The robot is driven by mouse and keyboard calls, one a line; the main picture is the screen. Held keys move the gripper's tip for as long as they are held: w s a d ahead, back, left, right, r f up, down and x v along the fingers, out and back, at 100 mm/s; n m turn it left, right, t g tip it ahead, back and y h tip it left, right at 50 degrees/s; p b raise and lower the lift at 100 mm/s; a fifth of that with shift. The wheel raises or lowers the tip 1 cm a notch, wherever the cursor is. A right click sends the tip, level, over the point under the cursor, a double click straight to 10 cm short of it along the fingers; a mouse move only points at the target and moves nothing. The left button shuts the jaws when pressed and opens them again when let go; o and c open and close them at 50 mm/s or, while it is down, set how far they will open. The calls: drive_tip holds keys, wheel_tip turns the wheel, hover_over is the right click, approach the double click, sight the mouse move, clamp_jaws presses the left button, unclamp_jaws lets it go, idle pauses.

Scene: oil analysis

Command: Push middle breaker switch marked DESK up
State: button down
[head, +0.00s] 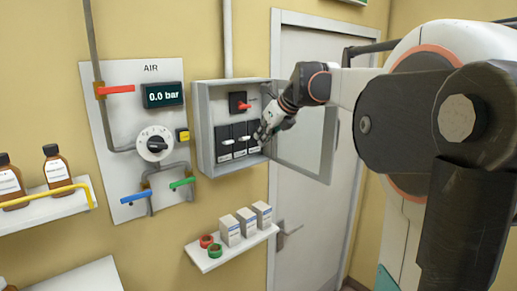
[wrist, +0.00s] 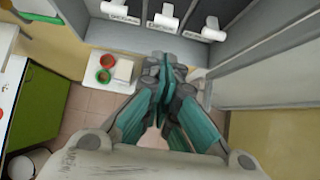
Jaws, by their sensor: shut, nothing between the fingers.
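The grey breaker box (head: 205,130) hangs open on the wall with three black breakers in a row. The middle breaker switch (head: 242,138) has a white lever; in the wrist view it is the middle white lever (wrist: 163,20) at the top. Its label is too small to read. My gripper (head: 263,134) is shut and empty, in front of the right-hand breaker, which it partly hides. In the wrist view my closed fingertips (wrist: 164,62) lie below the middle lever in the picture, with a visible gap. I see no contact with a lever.
The left lever (wrist: 115,10) and right lever (wrist: 207,30) flank the middle one closely. A red rotary switch (head: 243,106) sits above the breakers. The open box door (head: 315,150) stands to the right. A small shelf (head: 215,261) with boxes and rings is below.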

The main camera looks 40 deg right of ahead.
drive_tip(key=r, duration=0.2)
drive_tip(key=s+r, duration=0.1)
drive_tip(key=r, duration=0.2)
drive_tip(key=shift+s+b, duration=0.2)
drive_tip(key=shift+b, duration=0.1)
drive_tip(key=shift+s, duration=0.15)
